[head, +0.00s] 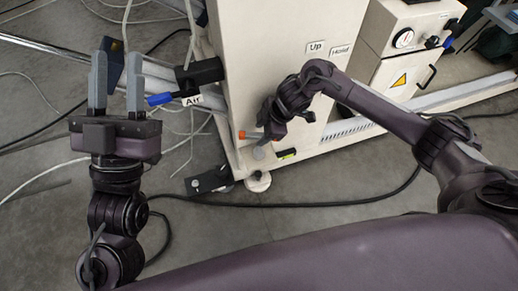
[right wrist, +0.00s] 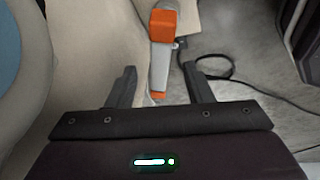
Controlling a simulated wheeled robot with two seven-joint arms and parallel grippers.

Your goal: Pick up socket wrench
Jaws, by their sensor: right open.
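An orange-and-grey tool, which I take for the socket wrench (right wrist: 159,60), stands out in the right wrist view against the beige machine side. It has an orange block at its upper end and a small orange tip at its lower end. In the head view only a bit of orange (head: 243,135) shows beside my right wrist. My right gripper (right wrist: 159,72) is open, with the tool seen between its fingers; I cannot tell whether they touch it. My left gripper (head: 116,82) is open and empty at the left, in front of the machine.
A beige machine panel (head: 270,60) bears labels "Up" and "Hold". A blue-handled air valve (head: 160,99) sits close to the right of my left gripper. Cables (head: 300,204) lie on the grey floor. A cabinet with a gauge (head: 403,38) stands at back right.

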